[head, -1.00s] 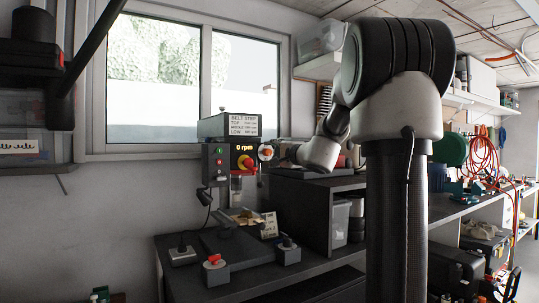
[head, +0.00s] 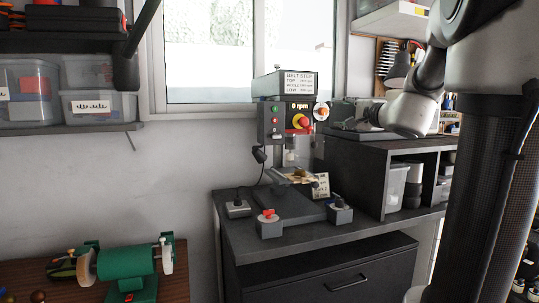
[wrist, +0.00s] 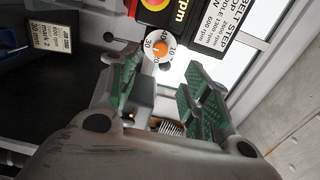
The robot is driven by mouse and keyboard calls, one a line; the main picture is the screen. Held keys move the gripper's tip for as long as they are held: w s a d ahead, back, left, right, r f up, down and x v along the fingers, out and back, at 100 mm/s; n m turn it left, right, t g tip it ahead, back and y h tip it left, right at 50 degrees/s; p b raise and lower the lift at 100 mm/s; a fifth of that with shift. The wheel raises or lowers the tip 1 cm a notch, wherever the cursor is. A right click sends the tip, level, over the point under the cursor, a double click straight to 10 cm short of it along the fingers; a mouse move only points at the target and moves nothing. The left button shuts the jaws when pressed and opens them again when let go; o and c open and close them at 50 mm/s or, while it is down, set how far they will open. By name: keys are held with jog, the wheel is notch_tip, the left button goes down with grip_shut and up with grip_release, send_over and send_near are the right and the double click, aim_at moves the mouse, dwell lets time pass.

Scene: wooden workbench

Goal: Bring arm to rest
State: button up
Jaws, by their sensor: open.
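My gripper (wrist: 165,88) shows in the wrist view with its green-padded fingers spread apart and nothing between them. In the head view my arm comes in from the right, with the gripper (head: 366,119) to the right of the drill press head (head: 287,122). The press display reads 0 rpm. An orange and white dial (wrist: 158,50) shows beyond the fingertips in the wrist view and on the press's right side in the head view (head: 321,111). I see no contact between fingers and dial.
A dark cabinet (head: 410,147) with bins stands right of the press, below my gripper. Clamps and a knobbed block (head: 268,226) surround the press base on the bench. A green bench grinder (head: 127,263) stands at lower left. A shelf (head: 60,128) with clear bins hangs at left.

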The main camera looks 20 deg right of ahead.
jog(key=s+a+f+n+g+y, duration=0.1)
jog(key=s+a+f+n+g, duration=0.25)
jog(key=s+f, duration=0.3)
jog(key=s+a+f+n+g+y, duration=0.1)
jog(key=s+a+f+n+g, duration=0.1)
jog(key=s+f+g, duration=0.35)
jog(key=s+a+f+n+g+y, duration=0.1)
jog(key=s+a+f+n+g, duration=0.15)
jog(key=s+f, duration=0.55)
jog(key=s+a+f+n+g+h, duration=0.2)
jog(key=s+n+h, duration=0.1)
jog(key=s+n, duration=0.6)
jog(key=shift+f+n+h, duration=0.2)
jog(key=shift+n+h, duration=0.1)
jog(key=shift+s, duration=0.1)
